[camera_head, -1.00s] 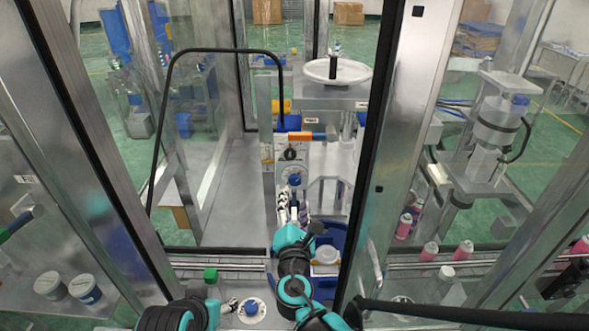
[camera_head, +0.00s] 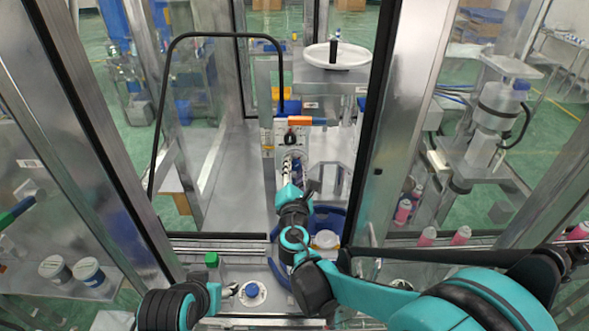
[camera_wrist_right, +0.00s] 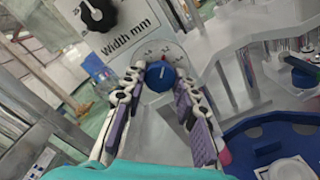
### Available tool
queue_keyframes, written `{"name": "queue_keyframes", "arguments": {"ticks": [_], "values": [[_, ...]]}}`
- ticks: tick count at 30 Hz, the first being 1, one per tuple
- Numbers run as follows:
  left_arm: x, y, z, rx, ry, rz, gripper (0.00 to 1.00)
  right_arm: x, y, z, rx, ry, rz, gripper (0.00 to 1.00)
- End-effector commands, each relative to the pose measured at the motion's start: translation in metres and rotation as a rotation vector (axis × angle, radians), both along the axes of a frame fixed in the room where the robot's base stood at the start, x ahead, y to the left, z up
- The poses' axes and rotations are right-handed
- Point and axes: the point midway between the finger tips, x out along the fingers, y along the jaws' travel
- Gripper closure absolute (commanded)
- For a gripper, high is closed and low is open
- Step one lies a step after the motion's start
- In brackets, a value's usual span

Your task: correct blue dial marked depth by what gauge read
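The blue dial (camera_wrist_right: 160,76) sits low on a pale panel (camera_wrist_right: 110,47), with a white pointer line on its face and small scale marks around it. Any depth label is hidden. My right gripper (camera_wrist_right: 160,84) reaches to the panel, its two fingers apart, one on each side of the dial; contact is unclear. In the head view the right gripper (camera_head: 292,172) covers much of the dial. My left gripper (camera_head: 229,291) is low in the head view, beside a blue knob on a round white base (camera_head: 252,291); its fingers are too small to judge. I cannot make out a gauge reading.
A blue round-edged tray (camera_wrist_right: 262,132) lies to the lower right in the wrist view. A green-capped bottle (camera_head: 212,261) stands near my left gripper. Metal frame posts (camera_head: 385,130) flank the opening.

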Motion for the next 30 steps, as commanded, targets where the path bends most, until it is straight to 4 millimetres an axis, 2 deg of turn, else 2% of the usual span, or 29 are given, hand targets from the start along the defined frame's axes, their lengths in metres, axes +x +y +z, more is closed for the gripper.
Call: {"name": "queue_keyframes", "arguments": {"ticks": [1,2,14,20,30], "values": [[0.0,0.0,0.0,0.0,0.0,0.0,0.42,0.0,0.0,0.0,0.0,0.0,0.0,0.93],[0.0,0.0,0.0,0.0,0.0,0.0,0.42,0.0,0.0,0.0,0.0,0.0,0.0,1.0],[0.0,0.0,-0.003,0.0,0.0,0.0,0.42,0.0,0.0,0.0,0.049,0.001,-0.001,1.0],[0.0,0.0,-0.008,0.0,0.0,0.0,0.42,-0.001,0.0,-0.001,0.167,0.0,-0.001,1.0],[0.0,0.0,-0.017,0.0,0.0,0.0,0.42,-0.001,0.0,-0.001,0.457,0.0,-0.002,1.0]]}}
